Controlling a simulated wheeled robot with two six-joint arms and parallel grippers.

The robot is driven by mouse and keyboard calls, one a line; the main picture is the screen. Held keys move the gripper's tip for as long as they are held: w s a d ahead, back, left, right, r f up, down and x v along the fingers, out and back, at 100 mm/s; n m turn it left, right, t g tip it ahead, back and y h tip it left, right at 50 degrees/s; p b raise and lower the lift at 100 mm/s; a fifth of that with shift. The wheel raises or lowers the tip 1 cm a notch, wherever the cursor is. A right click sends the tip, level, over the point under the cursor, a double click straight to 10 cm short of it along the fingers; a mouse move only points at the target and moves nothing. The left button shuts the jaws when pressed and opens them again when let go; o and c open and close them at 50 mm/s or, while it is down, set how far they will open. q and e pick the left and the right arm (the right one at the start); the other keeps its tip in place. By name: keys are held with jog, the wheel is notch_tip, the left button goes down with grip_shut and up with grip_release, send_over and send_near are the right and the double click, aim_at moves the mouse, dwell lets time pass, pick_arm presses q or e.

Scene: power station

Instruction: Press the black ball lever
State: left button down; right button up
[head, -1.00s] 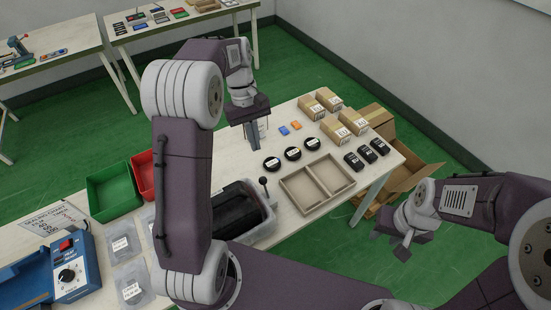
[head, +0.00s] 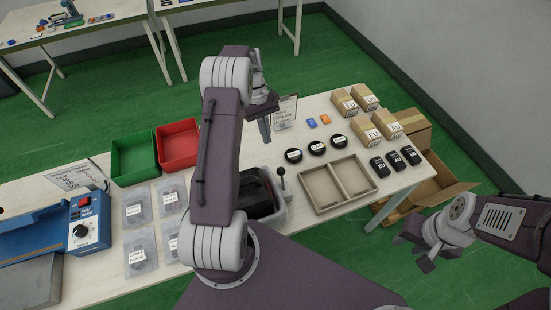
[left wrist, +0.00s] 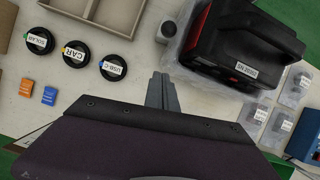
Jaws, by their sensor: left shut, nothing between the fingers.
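Right of the lever are an empty divided tray (head: 338,184), round black discs (head: 316,146), black packs (head: 394,159) and cardboard boxes (head: 361,95). A green bin (head: 134,158) and red bin (head: 177,145) stand left, with bagged parts and a blue machine (head: 85,222).

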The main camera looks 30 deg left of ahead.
aim_at(282, 179)
pick_arm(q)
jog(key=s+d+f+p, duration=0.2)
jog(key=s+d+f, duration=0.2)
jog(key=d+f, duration=0.1)
jog(key=shift+d+f, duration=0.25)
jog(key=shift+f, duration=0.05)
jog(key=shift+w, duration=0.15)
